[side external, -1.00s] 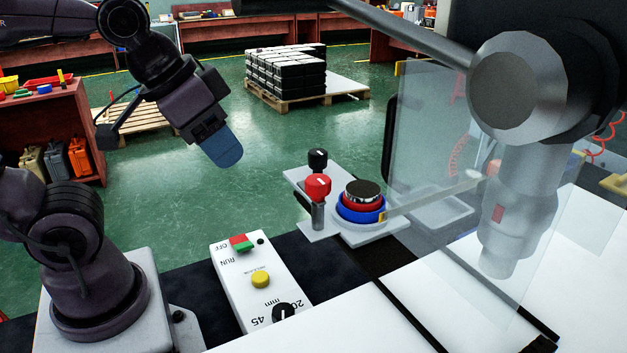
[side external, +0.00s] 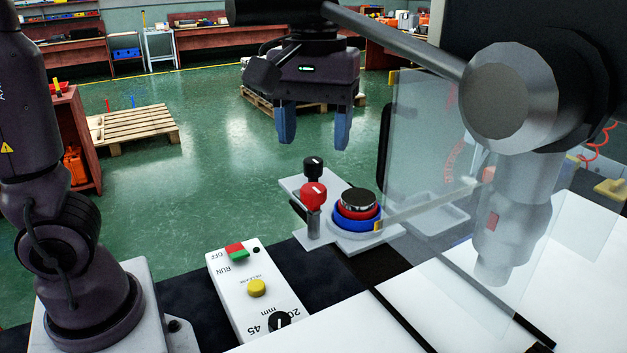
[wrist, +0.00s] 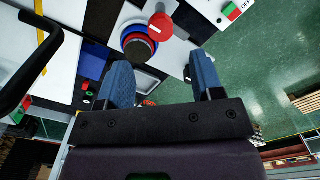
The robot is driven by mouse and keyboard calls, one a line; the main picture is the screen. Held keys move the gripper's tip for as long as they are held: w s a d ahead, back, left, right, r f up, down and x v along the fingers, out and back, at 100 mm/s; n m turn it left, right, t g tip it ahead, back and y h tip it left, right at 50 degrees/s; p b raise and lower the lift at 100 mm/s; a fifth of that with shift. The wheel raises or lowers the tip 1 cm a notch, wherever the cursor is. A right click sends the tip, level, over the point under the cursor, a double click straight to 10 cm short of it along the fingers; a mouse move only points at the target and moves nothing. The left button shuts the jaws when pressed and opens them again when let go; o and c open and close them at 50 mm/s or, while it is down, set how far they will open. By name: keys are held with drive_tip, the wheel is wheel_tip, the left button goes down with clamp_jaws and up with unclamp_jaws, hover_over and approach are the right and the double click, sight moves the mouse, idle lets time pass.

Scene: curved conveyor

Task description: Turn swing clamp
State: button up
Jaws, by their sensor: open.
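The swing clamp appears to be the red knob (side external: 313,196) on a short metal post, on a light fixture plate (side external: 312,239). A black knob (side external: 313,168) stands behind it; the frames do not show which one is the clamp. Beside them a dark round part (side external: 358,199) sits on red and blue rings (side external: 357,222). My gripper (side external: 313,142) is open and empty, pointing down above and behind the knobs, touching nothing. In the wrist view the red knob (wrist: 160,26) shows just beyond and between my fingers (wrist: 161,62).
A white control box (side external: 252,300) with red, green and yellow buttons stands front left of the fixture. A clear guard panel (side external: 425,150) and a large grey machine head (side external: 515,95) stand close on the right. Free room lies left of the fixture.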

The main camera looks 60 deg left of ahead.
sight(314, 187)
wheel_tip(314, 187, down, 8)
drive_tip(key=shift+r, duration=0.2)
idle(0.3)
drive_tip(key=c, duration=0.9)
